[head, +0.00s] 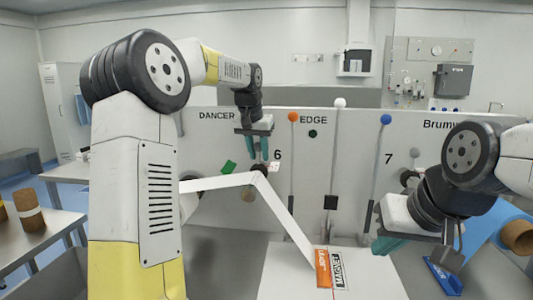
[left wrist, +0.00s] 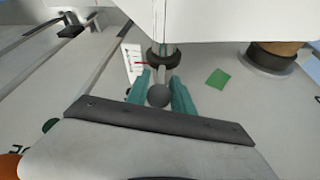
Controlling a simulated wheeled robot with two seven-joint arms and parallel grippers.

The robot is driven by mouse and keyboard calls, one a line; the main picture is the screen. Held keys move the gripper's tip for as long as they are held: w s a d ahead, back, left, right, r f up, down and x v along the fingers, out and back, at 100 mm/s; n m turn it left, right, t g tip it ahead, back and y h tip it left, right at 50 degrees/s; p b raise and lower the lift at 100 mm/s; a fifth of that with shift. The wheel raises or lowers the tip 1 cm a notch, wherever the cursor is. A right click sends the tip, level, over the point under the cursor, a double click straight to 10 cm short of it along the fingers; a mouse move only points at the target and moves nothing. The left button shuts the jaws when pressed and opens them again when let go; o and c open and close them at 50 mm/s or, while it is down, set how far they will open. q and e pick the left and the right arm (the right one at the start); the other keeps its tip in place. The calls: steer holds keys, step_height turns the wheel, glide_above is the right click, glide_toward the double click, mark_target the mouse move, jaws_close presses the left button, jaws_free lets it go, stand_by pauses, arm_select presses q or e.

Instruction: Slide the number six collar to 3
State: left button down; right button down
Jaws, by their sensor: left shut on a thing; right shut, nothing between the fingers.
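The number six collar (left wrist: 163,58) is a dark ring around a pale shaft in the left wrist view. A thin red pointer lies between it and a small white scale card (left wrist: 133,62); the card's numbers are too small to read. My left gripper (head: 264,155) is by the "6" label on the grey panel. In the left wrist view its teal fingers (left wrist: 160,80) are shut around the collar's stem, with a grey ball (left wrist: 158,96) between them. The fingers partly hide the stem. My right gripper (head: 388,244) is shut and empty at the lower right, away from the collar.
A white web (head: 235,181) runs below my left gripper, down to a white table with an orange label (head: 323,267). Levers with orange (head: 293,117), white (head: 340,103) and blue (head: 385,119) knobs stand right of the "6". A green tag (head: 229,167) is left of it.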

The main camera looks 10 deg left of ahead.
mark_target(257, 148)
stand_by(0.8)
arm_select(q)
steer(key=shift+s, duration=0.5)
steer(key=c, duration=1.1)
jaws_free()
steer(key=v, duration=0.7)
steer(key=shift+s+r, duration=0.15)
steer(key=shift+r, duration=0.2)
